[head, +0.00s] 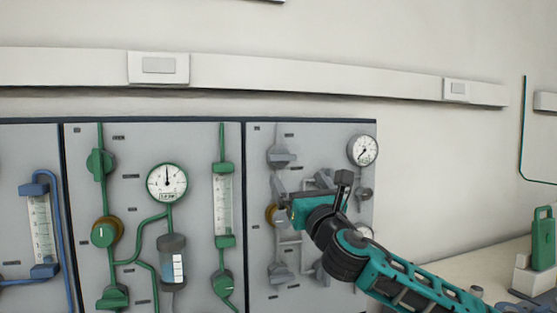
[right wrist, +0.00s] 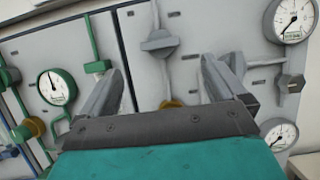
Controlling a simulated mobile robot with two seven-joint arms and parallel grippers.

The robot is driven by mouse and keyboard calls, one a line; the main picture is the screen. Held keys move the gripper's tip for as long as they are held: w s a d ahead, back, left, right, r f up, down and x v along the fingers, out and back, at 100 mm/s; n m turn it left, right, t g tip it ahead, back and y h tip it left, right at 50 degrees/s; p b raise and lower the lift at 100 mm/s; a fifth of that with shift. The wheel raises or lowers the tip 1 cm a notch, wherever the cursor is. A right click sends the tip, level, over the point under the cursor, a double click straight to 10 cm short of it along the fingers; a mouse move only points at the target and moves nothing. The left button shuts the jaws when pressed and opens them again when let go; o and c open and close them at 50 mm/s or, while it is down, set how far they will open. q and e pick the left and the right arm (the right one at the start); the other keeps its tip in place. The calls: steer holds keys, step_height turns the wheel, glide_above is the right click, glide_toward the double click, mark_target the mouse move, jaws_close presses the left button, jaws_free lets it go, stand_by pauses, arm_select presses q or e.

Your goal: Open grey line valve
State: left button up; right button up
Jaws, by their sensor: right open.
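The grey line panel (head: 261,140) is the right-hand one of the wall panels. Its upper grey valve (head: 281,156) has a wide handle lying roughly crosswise. A grey valve with a gold collar (head: 272,215) sits below it, partly covered by my gripper. A lower grey valve (head: 280,276) is further down. My right gripper (head: 306,186) is open and empty in front of this panel. In the right wrist view the upper valve (right wrist: 160,42) shows between and beyond the fingers (right wrist: 170,78), apart from them. The gold collar (right wrist: 172,104) is mostly hidden behind the gripper body.
A grey-line gauge (head: 363,150) and a small grey knob (head: 365,193) are right of the gripper. The green line panel (head: 135,140) stands left. A green canister (head: 543,238) stands on the bench at the right.

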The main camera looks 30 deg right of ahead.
mark_target(284, 159)
steer(key=p+x, duration=0.1)
steer(key=x, duration=1)
steer(key=shift+w+p, duration=0.3)
steer(key=shift+w, duration=0.1)
steer(key=c, duration=1)
